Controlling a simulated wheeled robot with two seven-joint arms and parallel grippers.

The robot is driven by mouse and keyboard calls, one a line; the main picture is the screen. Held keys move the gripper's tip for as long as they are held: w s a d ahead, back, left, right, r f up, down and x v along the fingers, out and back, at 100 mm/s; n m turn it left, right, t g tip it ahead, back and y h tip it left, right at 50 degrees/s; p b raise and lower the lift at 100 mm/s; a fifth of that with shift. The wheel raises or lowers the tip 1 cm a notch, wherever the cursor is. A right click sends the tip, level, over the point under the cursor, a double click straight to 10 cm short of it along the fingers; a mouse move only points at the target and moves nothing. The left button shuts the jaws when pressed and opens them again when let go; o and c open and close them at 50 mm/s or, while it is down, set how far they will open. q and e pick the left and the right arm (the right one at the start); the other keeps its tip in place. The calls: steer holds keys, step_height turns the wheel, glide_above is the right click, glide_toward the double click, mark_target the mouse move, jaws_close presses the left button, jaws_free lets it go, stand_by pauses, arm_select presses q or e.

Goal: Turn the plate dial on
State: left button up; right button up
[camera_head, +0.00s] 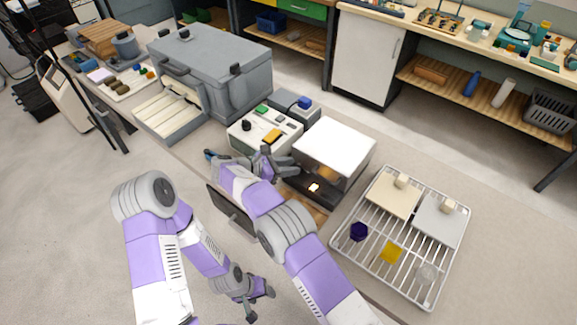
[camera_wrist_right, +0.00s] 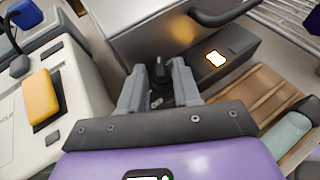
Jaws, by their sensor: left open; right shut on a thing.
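The plate dial (camera_wrist_right: 159,72) is a small dark knob on the front panel of a metal box with a white top (camera_head: 338,145). In the right wrist view my right gripper (camera_wrist_right: 158,88) is shut on the dial, one finger on each side. In the head view my right gripper (camera_head: 288,165) is at the box's left front, and the dial is hidden there. A lit display (camera_wrist_right: 216,58) glows on the panel to the right of the dial; it also shows in the head view (camera_head: 314,187). My left gripper (camera_head: 257,296) is open and empty, low over the floor.
A white device with a yellow button (camera_wrist_right: 40,97) stands left of the box. A wire rack (camera_head: 345,243) with two light blocks and small coloured pieces lies to the right. A wooden board (camera_wrist_right: 250,93) lies before the panel. A large grey machine (camera_head: 215,65) stands behind left.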

steer(key=shift+w+m+h, duration=0.1)
steer(key=shift+m+h, duration=0.2)
stand_by(0.4)
steer(key=o, duration=0.7)
steer(key=shift+g, duration=0.3)
